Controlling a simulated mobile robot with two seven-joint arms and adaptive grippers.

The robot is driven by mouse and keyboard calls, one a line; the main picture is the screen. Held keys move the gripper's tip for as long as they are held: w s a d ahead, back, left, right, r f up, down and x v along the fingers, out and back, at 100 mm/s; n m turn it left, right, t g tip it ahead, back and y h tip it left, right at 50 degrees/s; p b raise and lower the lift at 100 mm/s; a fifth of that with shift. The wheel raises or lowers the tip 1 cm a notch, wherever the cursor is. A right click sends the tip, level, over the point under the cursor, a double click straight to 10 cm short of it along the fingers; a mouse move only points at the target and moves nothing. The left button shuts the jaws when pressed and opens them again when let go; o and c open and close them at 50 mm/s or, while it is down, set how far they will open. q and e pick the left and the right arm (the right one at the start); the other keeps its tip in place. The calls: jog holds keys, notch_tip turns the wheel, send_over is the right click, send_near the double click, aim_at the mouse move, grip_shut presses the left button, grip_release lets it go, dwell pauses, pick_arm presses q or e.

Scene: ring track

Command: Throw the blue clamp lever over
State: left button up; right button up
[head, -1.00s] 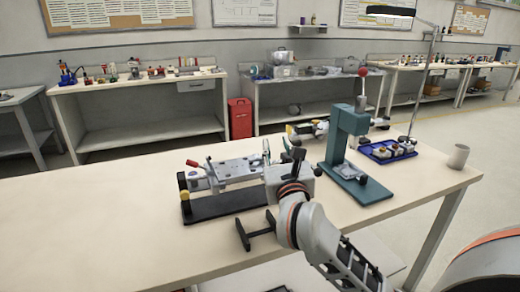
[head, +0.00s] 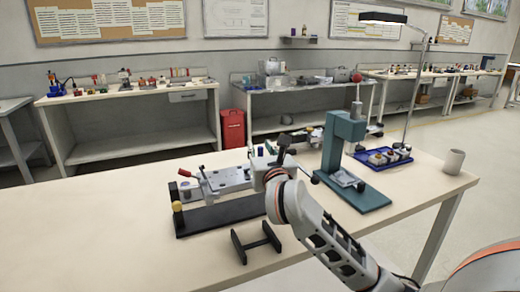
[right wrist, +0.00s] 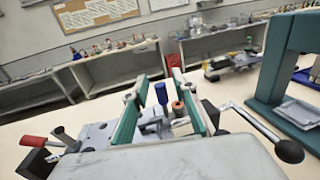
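The clamp fixture has a black base plate (head: 220,215) and a metal plate (head: 228,180) on the table. A red clamp lever (head: 185,172) sticks out at its left; it also shows in the right wrist view (right wrist: 33,141). The blue clamp lever (right wrist: 161,92) stands upright at the fixture's right end; only its small blue tip (head: 260,151) shows in the head view. My right gripper (right wrist: 162,105) is open, its two teal fingers on either side of the blue lever in the picture. I cannot tell whether they touch it. My left gripper is not in view.
A green press (head: 342,150) stands right of the fixture. A black-knobbed rod (right wrist: 288,151) juts out right of my fingers. Behind are a blue tray (head: 385,158) and a cup (head: 454,161). A black stand (head: 256,241) lies in front. The table's left is clear.

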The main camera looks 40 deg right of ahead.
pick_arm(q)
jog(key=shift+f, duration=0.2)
pick_arm(e)
grip_shut()
